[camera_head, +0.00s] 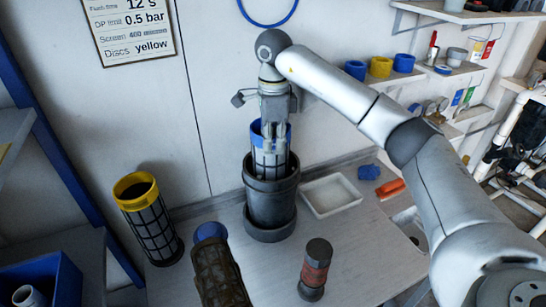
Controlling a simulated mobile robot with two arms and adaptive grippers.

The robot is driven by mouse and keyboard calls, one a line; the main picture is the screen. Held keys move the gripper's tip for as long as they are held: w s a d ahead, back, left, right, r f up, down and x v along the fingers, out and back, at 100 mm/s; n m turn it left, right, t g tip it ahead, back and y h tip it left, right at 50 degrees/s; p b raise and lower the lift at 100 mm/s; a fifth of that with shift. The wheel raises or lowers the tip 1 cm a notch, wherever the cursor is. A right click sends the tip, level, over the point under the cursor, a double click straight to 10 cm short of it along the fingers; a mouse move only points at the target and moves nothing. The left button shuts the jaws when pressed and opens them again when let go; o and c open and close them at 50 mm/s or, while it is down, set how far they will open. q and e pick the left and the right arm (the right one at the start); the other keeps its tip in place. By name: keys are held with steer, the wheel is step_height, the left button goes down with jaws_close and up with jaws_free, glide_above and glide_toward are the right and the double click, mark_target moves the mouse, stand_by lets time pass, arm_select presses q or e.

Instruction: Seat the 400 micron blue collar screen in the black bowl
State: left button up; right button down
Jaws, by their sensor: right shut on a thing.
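The blue collar screen (269,158) is a caged cylinder with a blue top ring. It stands upright, with its lower part inside the black bowl (271,206) and hidden by the bowl's wall. The bowl stands on the table, against the back wall. My right gripper (272,135) points down from above and is shut on the screen's collar. The fingertips are partly hidden at the collar. Whether the screen touches the bowl's bottom cannot be seen. My left gripper is not in view.
A yellow collar screen (149,217) stands at the left. A dirty brown screen with a blue collar (219,270) is at the front. A red and dark cylinder (315,270) stands front right. A white tray (331,195) lies right of the bowl. A settings sign (130,30) hangs above.

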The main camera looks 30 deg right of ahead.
mark_target(273, 162)
steer(key=shift+s+f, duration=0.1)
steer(key=shift+f, duration=0.55)
step_height(273, 162, down, 2)
steer(key=shift+f+p, duration=0.25)
steer(key=shift+p, duration=0.25)
steer(key=shift+f, duration=0.55)
steer(key=shift+f+b, duration=0.4)
steer(key=shift+f, duration=0.2)
steer(key=c, duration=1.6)
jaws_free()
steer(key=shift+o, duration=0.2)
